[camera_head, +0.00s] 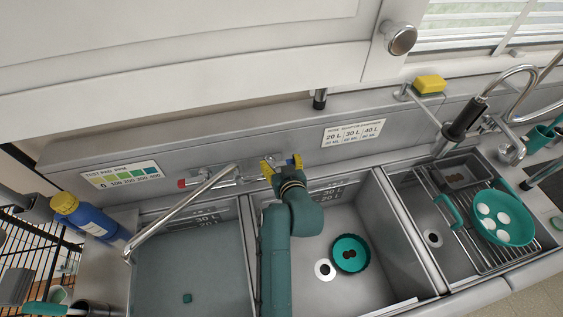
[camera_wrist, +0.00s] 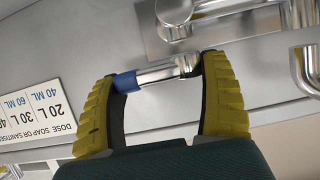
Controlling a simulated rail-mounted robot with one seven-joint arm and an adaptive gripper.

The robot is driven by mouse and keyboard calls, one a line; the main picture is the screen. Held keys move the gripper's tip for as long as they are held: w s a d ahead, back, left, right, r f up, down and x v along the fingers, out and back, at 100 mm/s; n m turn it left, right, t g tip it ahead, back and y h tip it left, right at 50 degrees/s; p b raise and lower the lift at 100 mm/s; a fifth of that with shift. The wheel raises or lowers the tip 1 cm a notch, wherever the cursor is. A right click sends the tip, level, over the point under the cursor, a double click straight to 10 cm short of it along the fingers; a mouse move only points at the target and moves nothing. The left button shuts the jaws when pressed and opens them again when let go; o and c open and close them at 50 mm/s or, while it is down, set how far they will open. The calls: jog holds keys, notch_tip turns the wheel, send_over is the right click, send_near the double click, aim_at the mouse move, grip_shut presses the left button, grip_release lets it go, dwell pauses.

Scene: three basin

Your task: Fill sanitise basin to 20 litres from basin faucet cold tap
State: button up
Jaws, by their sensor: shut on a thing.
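The basin faucet (camera_head: 215,183) is mounted on the back wall, its spout (camera_head: 170,219) swung left with its end over the left basin (camera_head: 140,230). That basin has 30 L and 20 L marks (camera_head: 207,223) on its back wall. A smooth bluish surface, like water, shows close below the 20 L mark. Whether water runs from the spout is unclear. The red-ended tap lever (camera_head: 184,183) is at the left. My gripper (camera_head: 281,163) is shut on the blue-ended cold tap lever (camera_wrist: 155,75); the lever lies between its yellow fingers (camera_wrist: 160,95) in the wrist view.
The middle basin (camera_head: 383,250) holds a teal round item (camera_head: 350,253) near its drain. A blue bottle (camera_head: 85,217) stands left. A dosing sign (camera_head: 353,133) and a test strip chart (camera_head: 121,175) are on the wall.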

jog(key=shift+d+h+p, duration=0.25)
jog(key=shift+h+p, duration=0.05)
jog(key=shift+p, duration=0.05)
jog(key=shift+s+m+h+p, duration=0.15)
jog(key=shift+m+h+p, duration=0.25)
jog(key=shift+m, duration=0.1)
jog(key=shift+s+d+m+h, duration=0.1)
jog(key=shift+s+m+h, duration=0.05)
jog(key=shift+m+h, duration=0.7)
jog(key=o, duration=0.8)
jog(key=shift+o, duration=0.8)
jog(key=shift+d, duration=0.3)
jog(key=shift+a, duration=0.15)
jog(key=shift+t, duration=0.3)
